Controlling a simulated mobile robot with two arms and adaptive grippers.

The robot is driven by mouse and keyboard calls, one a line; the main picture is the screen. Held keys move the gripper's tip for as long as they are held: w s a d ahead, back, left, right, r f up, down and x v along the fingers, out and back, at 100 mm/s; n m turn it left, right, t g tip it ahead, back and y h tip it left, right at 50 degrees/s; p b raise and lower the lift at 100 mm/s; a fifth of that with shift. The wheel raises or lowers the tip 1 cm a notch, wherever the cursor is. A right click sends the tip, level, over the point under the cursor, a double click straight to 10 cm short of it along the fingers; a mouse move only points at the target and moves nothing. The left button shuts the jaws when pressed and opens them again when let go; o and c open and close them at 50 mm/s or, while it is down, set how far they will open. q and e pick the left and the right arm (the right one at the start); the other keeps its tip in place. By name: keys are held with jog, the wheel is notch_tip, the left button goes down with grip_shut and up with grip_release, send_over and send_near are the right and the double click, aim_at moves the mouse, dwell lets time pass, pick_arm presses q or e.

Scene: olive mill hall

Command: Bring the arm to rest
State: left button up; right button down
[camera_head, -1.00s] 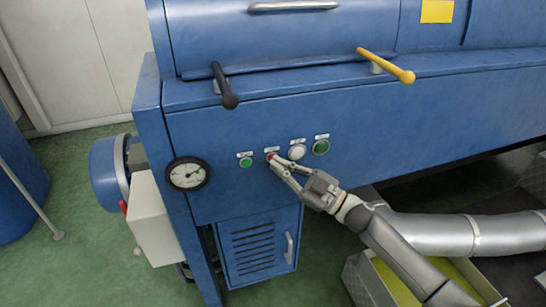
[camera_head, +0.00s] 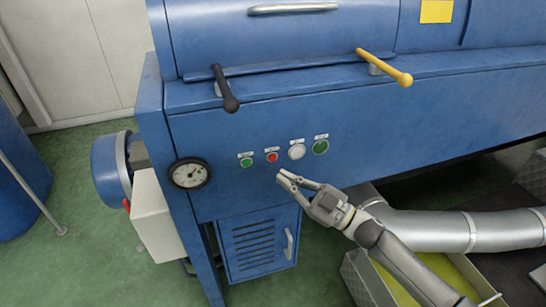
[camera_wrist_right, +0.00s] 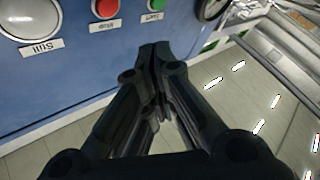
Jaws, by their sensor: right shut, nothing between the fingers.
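My right gripper (camera_head: 281,176) is shut and empty. It is just below the row of buttons on the blue machine front (camera_head: 400,137), apart from the red button (camera_head: 272,157). In the right wrist view the shut fingers (camera_wrist_right: 155,52) point toward the blue panel, with the red button (camera_wrist_right: 105,8) ahead of them to the left. A green button (camera_head: 246,162) is left of the red one. My left gripper is not in view.
A round gauge (camera_head: 188,174) is left of the buttons. A black lever (camera_head: 225,90) and a yellow lever (camera_head: 385,67) stick out above. A silver pipe (camera_head: 430,229) and a crate with yellow-green content (camera_head: 440,277) lie below my right arm. Green floor is open at left.

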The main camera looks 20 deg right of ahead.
jog(key=shift+f, duration=0.1)
dwell(0.5)
jog(key=d+f+m+h, duration=0.4)
jog(key=f+h, duration=0.1)
jog(key=f, duration=0.6)
jog(key=d+f+m+h, duration=0.3)
jog(key=f+h, duration=0.1)
jog(key=f, duration=0.7)
jog(key=s+d+f+m+g+h, duration=0.2)
jog(key=s+f, duration=0.2)
jog(key=f, duration=0.4)
jog(key=s+d+f+m+g+h, duration=0.15)
jog(key=s+f, duration=0.25)
jog(key=f, duration=0.5)
jog(key=s+f+g+h, duration=0.2)
jog(key=s+f+g, duration=0.2)
jog(key=s+f, duration=0.95)
jog(key=s+a+f+g, duration=0.1)
jog(key=s+f+g, duration=0.1)
jog(key=s, duration=0.6)
jog(key=s+a+f+m+g, duration=0.1)
jog(key=s+a+f+g, duration=0.1)
jog(key=s, duration=0.6)
jog(key=s+a+f+g+p, duration=0.1)
jog(key=s+a+f+g, duration=0.1)
jog(key=s, duration=0.7)
jog(key=shift+f+g+h, duration=0.35)
jog(key=shift+f, duration=0.45)
